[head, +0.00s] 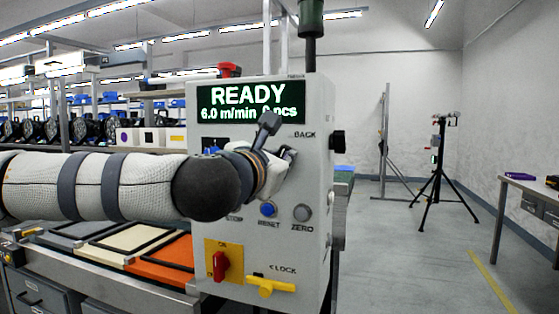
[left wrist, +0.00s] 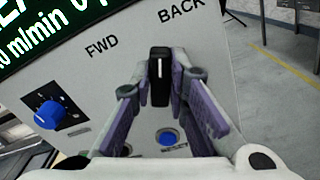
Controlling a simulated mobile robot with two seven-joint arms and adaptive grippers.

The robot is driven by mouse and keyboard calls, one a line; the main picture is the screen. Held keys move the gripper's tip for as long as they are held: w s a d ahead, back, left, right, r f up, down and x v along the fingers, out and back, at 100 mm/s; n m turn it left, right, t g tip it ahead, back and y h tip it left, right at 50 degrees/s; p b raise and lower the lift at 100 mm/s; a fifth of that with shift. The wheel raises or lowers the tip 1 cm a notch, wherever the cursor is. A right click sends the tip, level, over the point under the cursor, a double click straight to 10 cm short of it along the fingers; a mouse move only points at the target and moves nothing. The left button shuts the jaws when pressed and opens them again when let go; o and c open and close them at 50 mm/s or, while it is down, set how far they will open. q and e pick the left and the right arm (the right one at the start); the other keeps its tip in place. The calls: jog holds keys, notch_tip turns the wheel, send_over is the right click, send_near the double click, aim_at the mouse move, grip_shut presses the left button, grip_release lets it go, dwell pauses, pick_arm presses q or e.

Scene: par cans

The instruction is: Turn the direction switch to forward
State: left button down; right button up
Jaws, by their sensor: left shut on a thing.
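The direction switch is a black knob (left wrist: 159,78) with a white line, below the FWD label (left wrist: 102,46) and BACK label (left wrist: 181,11) in the left wrist view. Its white line points straight up in that picture, toward the gap between the two labels and nearer BACK. My left gripper (left wrist: 160,92) is shut on the knob, one purple-padded finger on each side. In the head view my left gripper (head: 272,150) is against the grey control box (head: 310,190) and hides the knob and the FWD label. My right gripper is in neither view.
The box's display (head: 247,101) reads READY. A blue knob (left wrist: 48,114) is left of the switch, and a blue button (left wrist: 168,137) below it. Lower down are a red switch (head: 221,266) on a yellow plate and a yellow lock handle (head: 270,286).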

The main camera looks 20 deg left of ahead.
pick_arm(q)
jog(key=shift+a+f+n+b, duration=0.1)
jog(key=shift+n+b, duration=0.8)
jog(key=shift+n, duration=2.2)
jog(key=shift+a+f+n+b, duration=0.1)
jog(key=shift+n+b, duration=0.8)
jog(key=shift+n, duration=2.2)
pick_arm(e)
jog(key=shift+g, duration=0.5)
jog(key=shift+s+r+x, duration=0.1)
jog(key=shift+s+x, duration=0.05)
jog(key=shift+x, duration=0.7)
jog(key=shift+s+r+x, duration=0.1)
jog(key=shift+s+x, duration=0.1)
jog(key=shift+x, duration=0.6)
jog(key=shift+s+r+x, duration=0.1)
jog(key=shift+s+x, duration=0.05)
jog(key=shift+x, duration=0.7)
pick_arm(q)
jog(key=shift+r, duration=0.15)
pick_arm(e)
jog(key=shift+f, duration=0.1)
pick_arm(q)
jog(key=c, duration=1.6)
grip_release()
jog(key=shift+o, duration=0.2)
